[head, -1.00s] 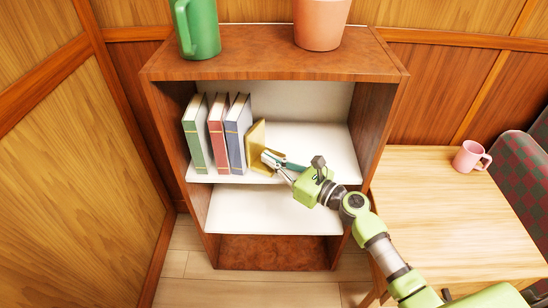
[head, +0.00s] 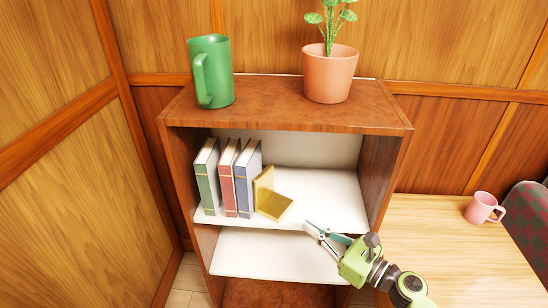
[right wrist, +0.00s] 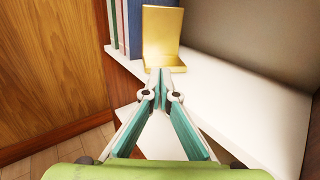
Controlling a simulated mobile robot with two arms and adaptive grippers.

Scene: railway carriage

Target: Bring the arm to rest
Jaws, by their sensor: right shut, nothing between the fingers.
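My right gripper (head: 308,228) is shut and empty, just in front of the shelf's front edge and to the right of the gold bookend. It also shows in the right wrist view (right wrist: 160,76), with its fingertips together and apart from the bookend. The gold L-shaped bookend (head: 272,205) stands on the upper white shelf (head: 335,195) against the blue book (head: 248,178). A red book (head: 228,178) and a green book (head: 206,180) stand left of it, leaning slightly. In the right wrist view the bookend (right wrist: 162,32) is straight beyond the fingertips. My left gripper is not in view.
A green mug (head: 212,75) and a potted plant (head: 330,75) stand on the wooden bookcase top (head: 270,105). The lower shelf (head: 265,252) looks empty. A pink mug (head: 482,208) stands on the table (head: 430,235) at right, near a seat (head: 527,215).

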